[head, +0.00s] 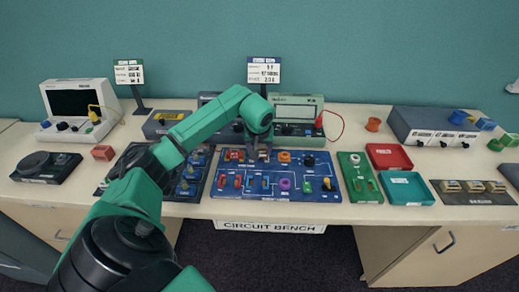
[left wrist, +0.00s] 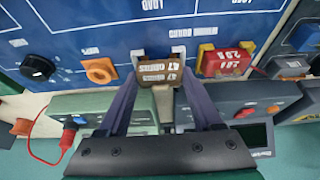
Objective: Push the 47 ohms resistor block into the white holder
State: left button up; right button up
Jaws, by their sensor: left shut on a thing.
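The brown 47 ohms resistor block (left wrist: 158,78) sits between the fingers of my left gripper (left wrist: 160,88) in the left wrist view, its label showing upside down. The gripper is shut on it. The white holder (left wrist: 178,50) shows as pale walls at the block's far edge, on the blue circuit board (left wrist: 90,30). The block is at the holder's opening; how deep it sits I cannot tell. In the head view my left gripper (head: 258,153) is over the board's back edge (head: 325,168), and the arm and gripper hide most of the block. My right gripper is not in view.
Instruments (head: 297,108) stand behind the board. A red tray (head: 389,157) and teal tray (head: 406,188) are to the right.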

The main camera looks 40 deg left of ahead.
pick_arm(q)
jog(key=shift+f, duration=0.35)
jog(key=o, duration=1.4)
jog(key=shift+r+p, duration=3.05)
jog(key=shift+r, duration=1.05)
jog(key=shift+f, duration=0.1)
